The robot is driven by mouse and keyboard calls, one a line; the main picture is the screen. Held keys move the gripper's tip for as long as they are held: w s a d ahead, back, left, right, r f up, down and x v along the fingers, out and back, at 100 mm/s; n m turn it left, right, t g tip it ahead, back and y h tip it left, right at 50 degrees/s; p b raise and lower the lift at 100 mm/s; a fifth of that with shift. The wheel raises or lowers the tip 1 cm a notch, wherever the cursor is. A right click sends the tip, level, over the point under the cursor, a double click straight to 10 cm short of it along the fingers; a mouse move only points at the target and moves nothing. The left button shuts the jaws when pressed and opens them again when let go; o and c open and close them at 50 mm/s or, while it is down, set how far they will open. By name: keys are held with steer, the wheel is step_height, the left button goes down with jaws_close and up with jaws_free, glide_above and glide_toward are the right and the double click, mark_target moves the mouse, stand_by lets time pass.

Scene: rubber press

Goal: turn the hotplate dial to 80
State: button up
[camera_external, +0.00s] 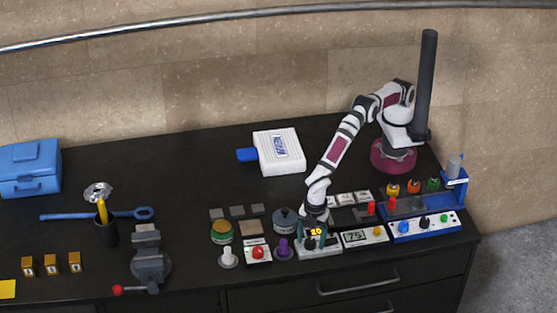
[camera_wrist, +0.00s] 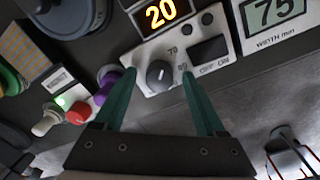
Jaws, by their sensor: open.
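The white hotplate unit (camera_external: 325,251) stands near the front edge of the bench. Its orange display (camera_wrist: 160,13) reads 20. I cannot tell how far the fingertips are above the panel. In the external view my gripper (camera_external: 312,240) reaches down over the unit and partly hides the dial.
On the left are a purple knob (camera_wrist: 108,78), a red button box (camera_external: 257,254) and a white toggle (camera_external: 228,257). A blue-and-white control panel (camera_external: 424,225) stands farther right. The unit is crowded on both sides.

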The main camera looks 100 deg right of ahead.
steer(key=shift+c, duration=0.2)
jaws_close()
steer(key=shift+r, duration=0.1)
steer(key=m, duration=0.6)
steer(key=shift+a, duration=0.1)
steer(key=m, duration=0.5)
steer(key=shift+w+m+g, duration=0.1)
steer(key=shift+m+g, duration=0.2)
stand_by(0.5)
steer(key=shift+o, duration=0.2)
jaws_free()
